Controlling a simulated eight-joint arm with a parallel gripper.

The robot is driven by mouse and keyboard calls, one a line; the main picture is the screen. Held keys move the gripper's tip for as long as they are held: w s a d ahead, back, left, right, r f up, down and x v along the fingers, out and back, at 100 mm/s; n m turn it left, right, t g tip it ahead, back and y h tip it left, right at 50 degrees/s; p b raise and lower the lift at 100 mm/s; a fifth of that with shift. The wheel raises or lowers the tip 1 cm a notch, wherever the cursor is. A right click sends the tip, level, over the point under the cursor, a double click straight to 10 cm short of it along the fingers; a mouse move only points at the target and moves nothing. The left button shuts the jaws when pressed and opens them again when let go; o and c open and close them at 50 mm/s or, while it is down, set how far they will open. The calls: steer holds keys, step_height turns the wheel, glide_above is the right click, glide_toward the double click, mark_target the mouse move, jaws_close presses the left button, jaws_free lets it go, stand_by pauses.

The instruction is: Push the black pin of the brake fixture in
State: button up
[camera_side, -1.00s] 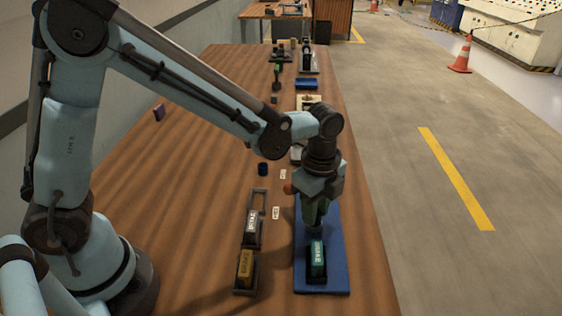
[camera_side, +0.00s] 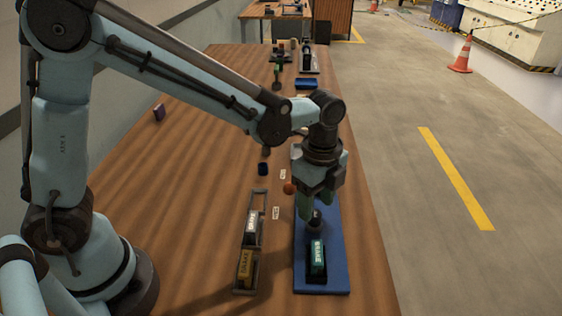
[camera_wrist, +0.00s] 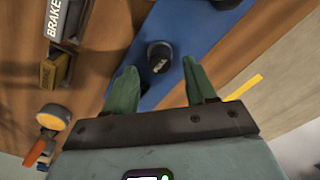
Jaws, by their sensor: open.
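The black pin (camera_side: 314,219) stands on the blue base plate (camera_side: 334,262) of the brake fixture, as a dark round knob. It also shows in the wrist view (camera_wrist: 158,56), with a pale mark on top. A teal block labelled BRAKE (camera_side: 317,256) sits in a black holder on the plate's near end. My gripper (camera_side: 316,206) is open and empty, with its green fingers apart, above and just beyond the pin. In the wrist view, my gripper (camera_wrist: 159,66) has the pin between its fingertips in the picture, apart from both. How deep the pin sits I cannot tell.
Left of the plate, a tray holds a white-labelled block (camera_side: 252,221) and a yellow block (camera_side: 245,264). The wooden table (camera_side: 190,170) is clear toward the left.

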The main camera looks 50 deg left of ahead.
mark_target(315, 213)
step_height(315, 213, up, 10)
steer(key=shift+f, duration=0.15)
stand_by(0.3)
steer(key=s+a+f+n+t, duration=0.1)
steer(key=s+a+n+t, duration=0.6)
steer(key=a+n, duration=0.5)
steer(key=s+n, duration=0.1)
steer(key=n, duration=0.5)
steer(key=shift+s+a+f, duration=0.25)
steer(key=shift+a+f, duration=0.05)
steer(key=shift+a, duration=0.05)
